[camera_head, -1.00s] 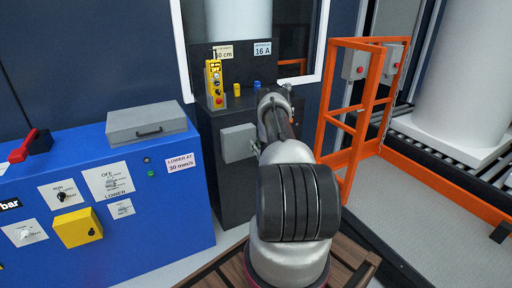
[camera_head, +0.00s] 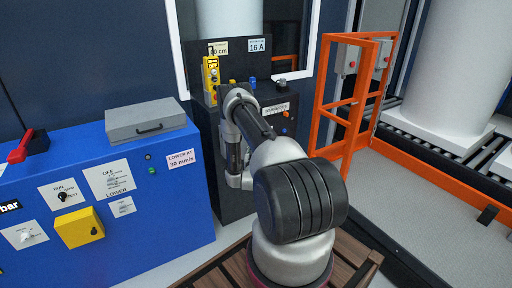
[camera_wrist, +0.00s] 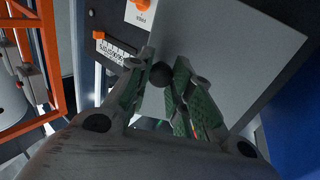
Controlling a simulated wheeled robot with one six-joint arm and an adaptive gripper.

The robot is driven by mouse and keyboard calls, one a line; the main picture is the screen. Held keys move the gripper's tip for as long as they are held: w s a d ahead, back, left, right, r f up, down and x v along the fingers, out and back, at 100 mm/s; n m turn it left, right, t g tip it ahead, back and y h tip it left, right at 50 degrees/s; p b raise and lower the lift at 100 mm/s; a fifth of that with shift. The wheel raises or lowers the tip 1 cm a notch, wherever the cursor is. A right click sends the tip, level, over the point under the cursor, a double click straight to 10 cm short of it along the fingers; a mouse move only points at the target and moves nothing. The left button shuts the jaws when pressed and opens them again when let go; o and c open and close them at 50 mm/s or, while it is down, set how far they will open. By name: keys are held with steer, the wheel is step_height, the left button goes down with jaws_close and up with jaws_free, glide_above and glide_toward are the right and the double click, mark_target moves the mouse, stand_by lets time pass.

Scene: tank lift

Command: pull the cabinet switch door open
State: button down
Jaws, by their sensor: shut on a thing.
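The switch door is a flat grey panel (camera_wrist: 235,60) that fills the upper right of the wrist view and stands at an angle in it. A round black knob (camera_wrist: 162,75) sits near its left edge. My gripper (camera_wrist: 164,66), with green-lined fingers, is shut on this knob. The dark cabinet (camera_head: 205,150) stands behind my arm in the head view. There my arm hides the door and the fingertips. I cannot tell how far the door stands from the cabinet.
A blue console (camera_head: 180,220) with a grey box (camera_head: 146,121) on top stands to the left. A yellow control box (camera_head: 211,78) is on the cabinet. An orange rail frame (camera_head: 322,100) stands to the right. Grey floor (camera_head: 400,205) lies clear beside it.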

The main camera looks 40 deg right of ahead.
steer(key=a+m+g+h, duration=0.5)
steer(key=a+m+g, duration=0.7)
steer(key=a+g, duration=0.5)
steer(key=shift+s+m+g, duration=0.2)
steer(key=shift+m+g, duration=0.1)
steer(key=shift+g, duration=0.2)
steer(key=c, duration=1.3)
jaws_free()
steer(key=v, duration=1.2)
steer(key=shift+f, duration=0.2)
